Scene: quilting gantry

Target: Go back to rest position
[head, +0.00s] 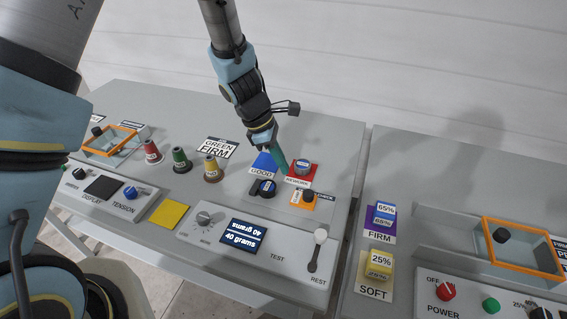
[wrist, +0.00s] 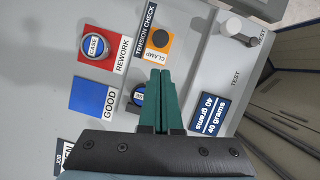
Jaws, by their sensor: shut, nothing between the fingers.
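My gripper (head: 279,163) hangs over the right part of the left table. Its green fingers are together with nothing between them. They also show in the wrist view (wrist: 160,76), pointing toward the orange clamp pad (wrist: 157,42). A silver round case (head: 303,167) with a blue label sits on the red REWORK pad (head: 291,180). The blue GOOD pad (wrist: 97,96) looks bare. A dark round piece with a blue label (head: 264,187) sits in front of it, partly hidden by the fingers in the wrist view. No marked rest spot for the arm shows.
Red, green and tan thread cones (head: 211,169) stand left of the pads. A display (head: 243,236) reads 40 grams beside a white-knobbed lever (head: 320,237).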

